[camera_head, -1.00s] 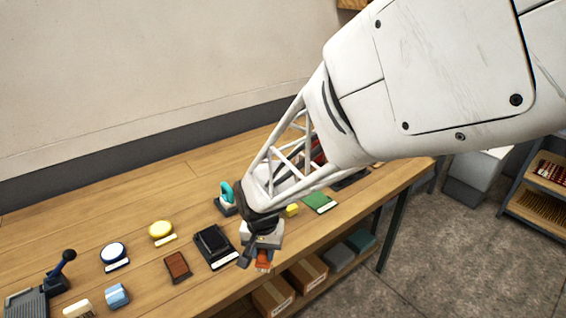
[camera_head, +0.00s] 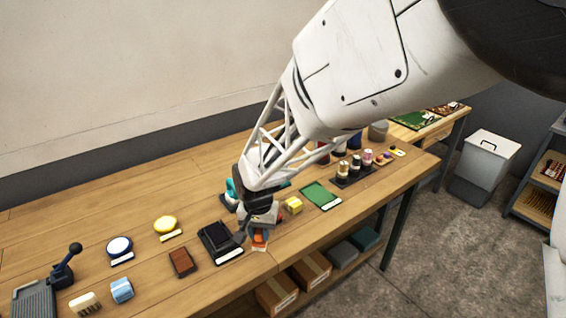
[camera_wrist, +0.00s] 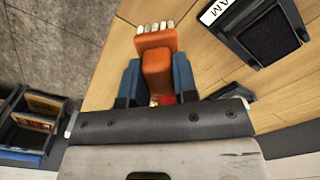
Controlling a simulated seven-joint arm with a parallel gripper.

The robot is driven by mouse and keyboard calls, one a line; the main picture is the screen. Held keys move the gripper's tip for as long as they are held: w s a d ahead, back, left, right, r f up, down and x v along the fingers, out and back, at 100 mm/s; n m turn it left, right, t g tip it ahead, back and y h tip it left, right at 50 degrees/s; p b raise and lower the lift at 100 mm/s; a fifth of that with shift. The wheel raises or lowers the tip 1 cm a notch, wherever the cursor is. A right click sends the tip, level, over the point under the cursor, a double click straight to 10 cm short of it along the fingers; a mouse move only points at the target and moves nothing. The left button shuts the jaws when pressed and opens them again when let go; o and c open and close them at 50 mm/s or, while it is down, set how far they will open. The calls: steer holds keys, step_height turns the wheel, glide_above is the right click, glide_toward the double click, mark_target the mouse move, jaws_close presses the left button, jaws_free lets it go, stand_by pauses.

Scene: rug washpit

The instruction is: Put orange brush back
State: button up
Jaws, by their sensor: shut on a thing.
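An orange brush (camera_head: 259,238) is between the fingers of my gripper (camera_head: 259,224), over the front part of the wooden table. In the wrist view the orange brush (camera_wrist: 157,65) has pale bristles at its far end. The blue fingers of my gripper (camera_wrist: 157,80) are shut on its sides. A black tray (camera_head: 219,242) with a white label lies just left of the brush; in the wrist view the black tray (camera_wrist: 265,35) is at the upper right. Whether the brush touches the table is unclear.
A yellow block (camera_head: 293,205) and a green labelled mat (camera_head: 318,194) lie right of my gripper. A teal-handled tool (camera_head: 231,188) stands close behind it. The table's front edge is near.

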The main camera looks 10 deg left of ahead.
steer(key=w+a, duration=0.1)
steer(key=w, duration=0.1)
steer(key=w+a, duration=0.2)
steer(key=w, duration=0.1)
steer(key=w+a+f, duration=0.1)
steer(key=w+a, duration=0.1)
steer(key=w, duration=0.1)
steer(key=shift+a, duration=0.1)
steer(key=shift+f, duration=1.7)
steer(key=shift+f, duration=0.1)
steer(key=o, duration=1)
step_height(320, 180, up, 12)
steer(key=shift+r, duration=0.15)
